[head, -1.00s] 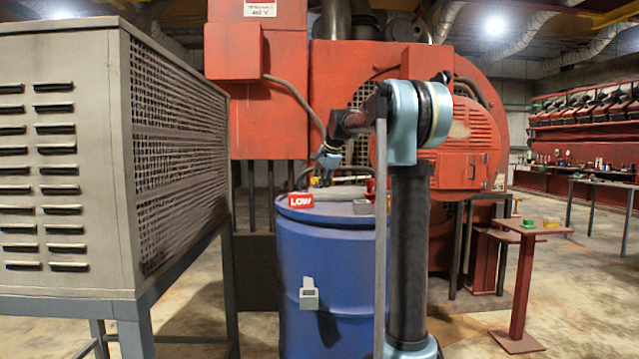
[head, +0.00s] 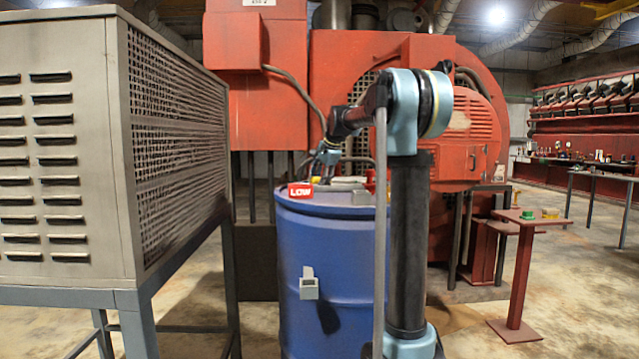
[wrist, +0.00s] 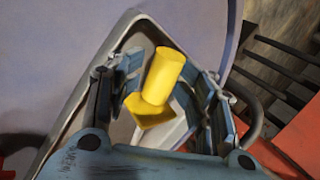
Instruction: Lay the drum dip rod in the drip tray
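A yellow piece (wrist: 164,75), a cylinder on a wider block, shows between my fingers in the wrist view; I cannot tell whether it is the dip rod's handle. A pale grey tray (wrist: 58,122) with a raised rim lies below it. My gripper (wrist: 165,85) is open, with a finger on each side of the yellow piece and a visible gap at the left finger. In the head view my gripper (head: 318,176) is over the top of the blue drum (head: 332,255), and the yellow piece cannot be made out there. No long rod can be identified with certainty.
A red LOW sign (head: 300,190) stands on the drum's near left rim. A grey louvred cabinet (head: 70,150) fills the left. Red machinery (head: 350,60) rises behind the drum. A red stand (head: 522,260) at right holds small green and yellow pieces. Open floor lies at right.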

